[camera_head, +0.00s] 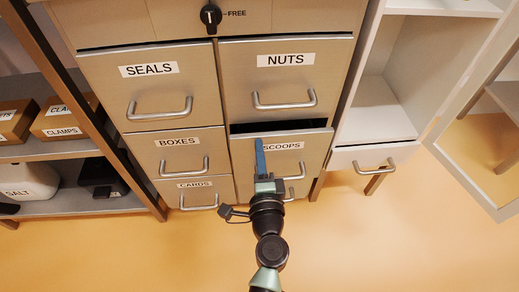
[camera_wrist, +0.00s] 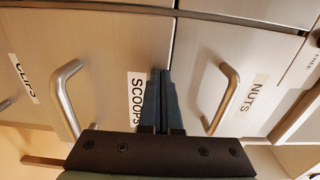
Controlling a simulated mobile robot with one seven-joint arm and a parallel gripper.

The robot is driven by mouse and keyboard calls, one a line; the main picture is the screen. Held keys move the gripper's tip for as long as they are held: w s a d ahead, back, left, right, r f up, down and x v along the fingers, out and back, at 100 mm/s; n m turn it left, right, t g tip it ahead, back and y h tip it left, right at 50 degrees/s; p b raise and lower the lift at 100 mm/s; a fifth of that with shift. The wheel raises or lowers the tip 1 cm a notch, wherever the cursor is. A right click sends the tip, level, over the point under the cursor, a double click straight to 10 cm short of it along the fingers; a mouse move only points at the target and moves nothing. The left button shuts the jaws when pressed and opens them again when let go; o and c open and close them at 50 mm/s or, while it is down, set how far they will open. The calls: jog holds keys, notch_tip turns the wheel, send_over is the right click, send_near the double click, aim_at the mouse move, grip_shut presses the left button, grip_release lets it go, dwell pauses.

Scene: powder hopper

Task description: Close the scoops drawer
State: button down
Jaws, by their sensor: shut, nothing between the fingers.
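The scoops drawer (camera_head: 310,150) is in the right column of the cabinet, below the nuts drawer. It stands a little open, with a dark gap along its top edge. Its label is partly covered by my gripper (camera_head: 259,143), and its bar handle (camera_head: 296,172) shows to the right of my wrist. My blue fingers are shut together and empty, pointing at the drawer front near its top edge, left of the label. In the wrist view my gripper (camera_wrist: 161,75) lies between the SCOOPS label (camera_wrist: 136,102) and the nuts handle (camera_wrist: 226,95). I cannot tell whether the fingertips touch the front.
The nuts drawer (camera_head: 284,80) above looks shut, as do the seals (camera_head: 150,85), boxes (camera_head: 190,150) and cards (camera_head: 195,187) drawers. A shelf with boxes (camera_head: 65,118) stands at left. A white cabinet (camera_head: 375,105) with a drawer is at right. The floor in front is clear.

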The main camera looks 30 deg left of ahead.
aim_at(257, 134)
jog(key=shift+w+a, duration=0.1)
jog(key=b+x, duration=0.1)
jog(key=x, duration=0.3)
jog(key=shift+w+a, duration=0.1)
jog(key=shift+w, duration=0.1)
jog(key=shift+r, duration=0.25)
jog(key=shift+a, duration=0.1)
jog(key=shift+f, duration=0.1)
